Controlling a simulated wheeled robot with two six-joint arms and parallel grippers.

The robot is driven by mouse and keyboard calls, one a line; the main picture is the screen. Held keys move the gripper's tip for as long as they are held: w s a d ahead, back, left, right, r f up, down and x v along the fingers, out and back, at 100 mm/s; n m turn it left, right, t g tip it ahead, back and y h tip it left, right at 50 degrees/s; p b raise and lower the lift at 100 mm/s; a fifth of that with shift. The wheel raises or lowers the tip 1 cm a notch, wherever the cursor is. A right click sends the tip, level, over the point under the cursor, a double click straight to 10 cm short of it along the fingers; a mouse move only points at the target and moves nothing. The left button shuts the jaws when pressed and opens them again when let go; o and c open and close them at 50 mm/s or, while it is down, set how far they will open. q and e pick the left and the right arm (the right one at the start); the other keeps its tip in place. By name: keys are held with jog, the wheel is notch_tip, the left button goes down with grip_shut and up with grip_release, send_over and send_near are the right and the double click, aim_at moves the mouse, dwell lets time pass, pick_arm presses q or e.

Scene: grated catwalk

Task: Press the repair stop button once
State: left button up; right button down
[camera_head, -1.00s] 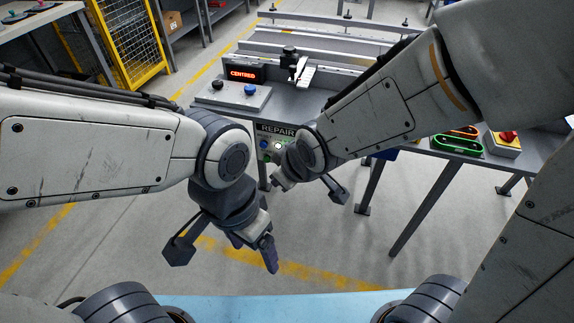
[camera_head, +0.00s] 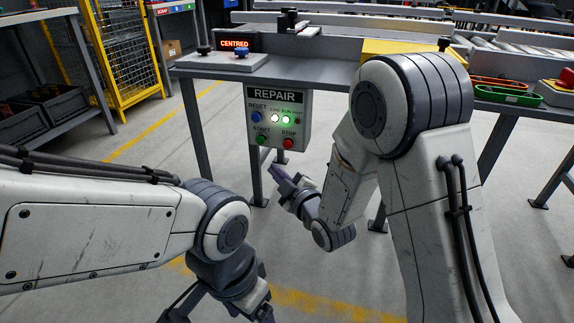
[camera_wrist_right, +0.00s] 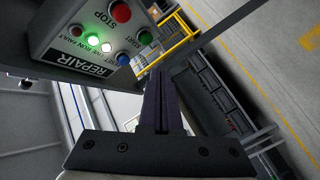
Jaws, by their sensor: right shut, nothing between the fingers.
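The grey REPAIR box (camera_head: 279,118) hangs under the front edge of the table. Its red STOP button (camera_head: 289,143) is at the lower right, with the green START button (camera_head: 262,139) to its left and a blue RESET button (camera_head: 257,117) above. Two lamps are lit, one white and one green. In the right wrist view the box is upside down, with the red STOP button (camera_wrist_right: 121,13) near the top. My right gripper (camera_head: 276,172) is shut and empty, below and in front of the box, apart from it. My left gripper (camera_head: 262,310) is low, partly cut off by the bottom edge.
The table (camera_head: 330,75) carries a CENTRED display (camera_head: 235,44) and a panel with knobs (camera_head: 222,62). Green and orange trays (camera_head: 508,95) and a red button on a yellow box are at the right. A table leg stands behind my right gripper. The floor in front is clear.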

aim_at(288, 144)
jog(key=shift+d+f, duration=0.1)
jog(key=shift+f, duration=0.05)
jog(key=shift+w, duration=0.15)
jog(key=w+d+p, duration=0.1)
jog(key=w+d, duration=0.1)
jog(key=w, duration=0.6)
jog(key=shift+d, duration=0.35)
jog(key=shift+w, duration=0.15)
dwell(1.8)
jog(key=shift+w+d, duration=0.15)
jog(key=shift+w, duration=0.2)
